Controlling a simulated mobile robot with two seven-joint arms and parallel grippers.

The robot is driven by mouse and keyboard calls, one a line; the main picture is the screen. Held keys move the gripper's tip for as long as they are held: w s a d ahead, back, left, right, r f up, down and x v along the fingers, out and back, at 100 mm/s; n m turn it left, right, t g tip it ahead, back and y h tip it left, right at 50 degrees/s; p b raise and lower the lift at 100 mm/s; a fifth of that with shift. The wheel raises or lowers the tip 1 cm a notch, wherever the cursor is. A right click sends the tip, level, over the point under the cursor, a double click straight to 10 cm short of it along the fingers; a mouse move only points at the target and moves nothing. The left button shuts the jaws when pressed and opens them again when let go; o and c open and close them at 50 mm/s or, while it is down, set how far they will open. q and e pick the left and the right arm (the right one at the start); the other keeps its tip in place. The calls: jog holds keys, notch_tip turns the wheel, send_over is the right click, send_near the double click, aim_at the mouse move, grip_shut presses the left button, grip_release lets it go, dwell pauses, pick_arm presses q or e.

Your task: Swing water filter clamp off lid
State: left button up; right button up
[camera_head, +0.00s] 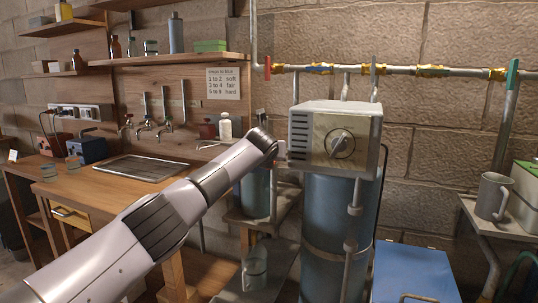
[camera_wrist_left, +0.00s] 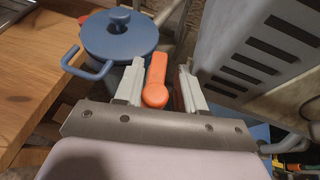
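In the left wrist view, a round blue lid (camera_wrist_left: 120,36) with a knob and a bent blue side handle (camera_wrist_left: 78,64) lies just beyond my left gripper (camera_wrist_left: 162,78). An orange lever (camera_wrist_left: 157,78), which looks like the clamp, sits between the two pale fingers, nearer the left one. The fingers are apart, with a visible gap on the right side of the lever. In the head view my left arm reaches to the left side of the grey control box, above a blue vessel (camera_head: 256,192). The fingers and lid are hard to make out there. My right gripper is out of view.
The grey box (camera_head: 335,138) with a dial stands on a tall blue tank (camera_head: 335,220), close to the right of my left wrist. A wooden bench (camera_head: 110,185) is at left. A pipe with valves (camera_head: 400,70) runs along the wall. A blue case (camera_head: 415,275) is at lower right.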

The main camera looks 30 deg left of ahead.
pick_arm(q)
jog(key=b+v, duration=0.2)
jog(key=v, duration=0.4)
jog(key=shift+s, duration=0.2)
jog(key=shift+d+r, duration=0.1)
dwell(0.4)
